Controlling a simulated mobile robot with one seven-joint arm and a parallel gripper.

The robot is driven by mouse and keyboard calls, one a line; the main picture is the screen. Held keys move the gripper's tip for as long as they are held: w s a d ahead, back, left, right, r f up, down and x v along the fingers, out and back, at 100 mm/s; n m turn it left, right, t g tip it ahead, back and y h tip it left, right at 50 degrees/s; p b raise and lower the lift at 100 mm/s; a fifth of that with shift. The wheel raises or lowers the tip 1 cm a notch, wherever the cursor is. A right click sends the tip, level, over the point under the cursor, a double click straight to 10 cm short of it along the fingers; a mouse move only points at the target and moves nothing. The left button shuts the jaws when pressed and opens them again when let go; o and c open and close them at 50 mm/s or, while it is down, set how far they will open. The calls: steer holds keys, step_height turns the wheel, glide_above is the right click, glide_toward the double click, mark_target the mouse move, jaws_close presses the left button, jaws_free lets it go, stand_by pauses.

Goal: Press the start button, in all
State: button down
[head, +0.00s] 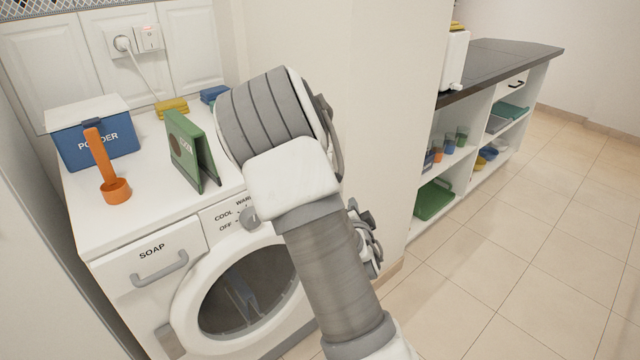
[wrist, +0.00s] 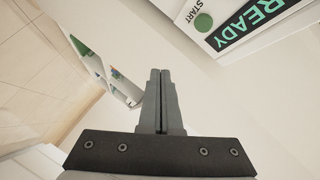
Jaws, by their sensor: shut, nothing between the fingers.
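The washing machine (head: 125,226) stands at the left in the head view, with a soap drawer, a dial (head: 249,217) and a round door (head: 248,290). My arm hides the right part of its panel there. In the wrist view the green start button (wrist: 203,22) is at the top right, under the word START. A dark display (wrist: 248,22) beside it reads READY in green. My gripper (wrist: 160,72) is shut and empty. In that view its tips are below and left of the button, apart from it. The gripper's fingers are hidden in the head view.
On the machine stand a blue powder box (head: 97,146), an orange scoop (head: 115,190), a green folded sign (head: 190,150) and sponges (head: 172,107). A wall edge rises just right of my arm. An open shelf unit (head: 480,130) stands beyond. The tiled floor (head: 530,250) at right is clear.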

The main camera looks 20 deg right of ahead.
steer(key=w+a+p, duration=0.1)
steer(key=w+a, duration=0.2)
steer(key=w, duration=0.5)
steer(key=shift+w, duration=0.15)
steer(key=shift+w, duration=0.15)
stand_by(2.1)
steer(key=shift+w+a, duration=0.1)
steer(key=shift+w, duration=0.15)
steer(key=shift+w+a+b, duration=0.2)
steer(key=shift+w+b, duration=0.2)
stand_by(0.8)
steer(key=shift+s, duration=0.1)
steer(key=shift+s+d+b, duration=0.3)
steer(key=shift+s+b, duration=0.05)
steer(key=shift+s, duration=0.35)
